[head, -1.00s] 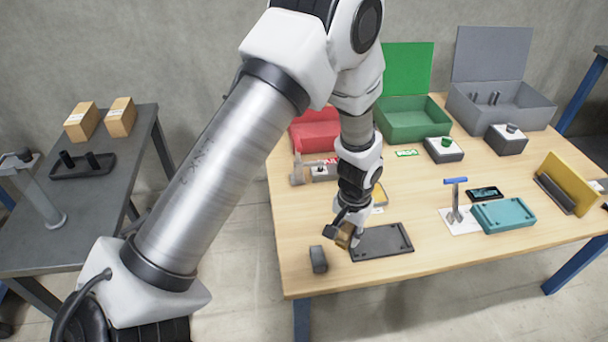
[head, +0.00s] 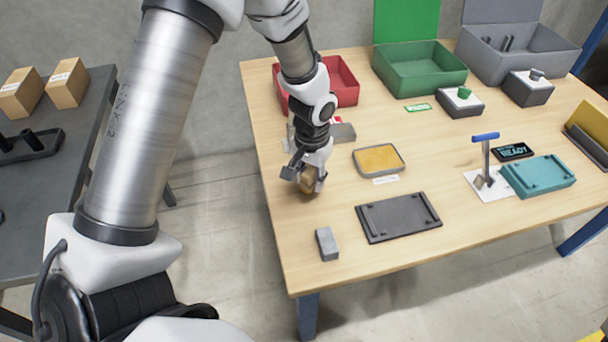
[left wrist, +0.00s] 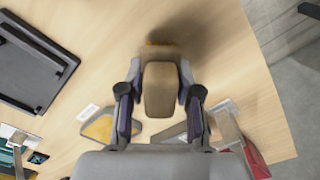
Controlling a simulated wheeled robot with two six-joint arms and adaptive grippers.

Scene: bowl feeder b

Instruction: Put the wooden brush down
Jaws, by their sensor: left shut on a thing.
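My left gripper (head: 307,186) is over the left part of the wooden table, between the yellow pad tin and the table's left edge. It is shut on the wooden brush (head: 308,180), which is mostly hidden by the fingers in the head view. In the left wrist view the brush (left wrist: 161,90) shows as a brown block between the two fingers of the gripper (left wrist: 160,92), with a shadow on the wood beside it. The brush is at or close above the table top; I cannot tell if it touches. My right gripper is not in view.
A grey block (head: 327,243) and a dark tray (head: 398,217) lie nearer the front edge. The yellow pad tin (head: 379,159) is to the right. A red box (head: 345,82) and a green box (head: 420,75) stand behind. Bare wood surrounds the gripper on its front side.

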